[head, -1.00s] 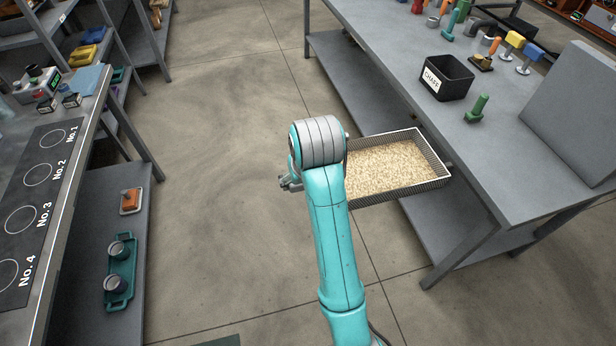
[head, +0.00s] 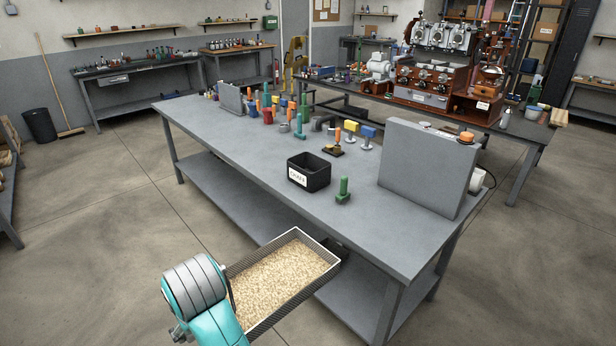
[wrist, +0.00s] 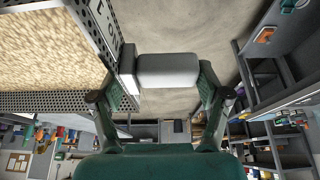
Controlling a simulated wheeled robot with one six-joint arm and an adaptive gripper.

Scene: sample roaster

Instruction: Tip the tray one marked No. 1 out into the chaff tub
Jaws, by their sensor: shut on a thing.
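The tray (head: 262,251) is a long metal one with perforated walls, filled with pale flaky material (head: 285,278). It is about level in the air beside the bench's near edge, lower left of the tub. No number is readable on it. My gripper (wrist: 165,84) is shut on the tray's pale grey handle (wrist: 168,68) in the wrist view; the tray wall (wrist: 55,101) is at left there. In the head view my wrist hides the fingers. The chaff tub (head: 318,181) is a black open square box with a white label, upright on the bench.
The grey bench (head: 240,150) has a lower shelf. A green-handled tool (head: 343,191) stands just right of the tub, a grey upright panel (head: 425,168) further right, and several coloured-handled tools (head: 267,115) behind. The bench top left of the tub is clear.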

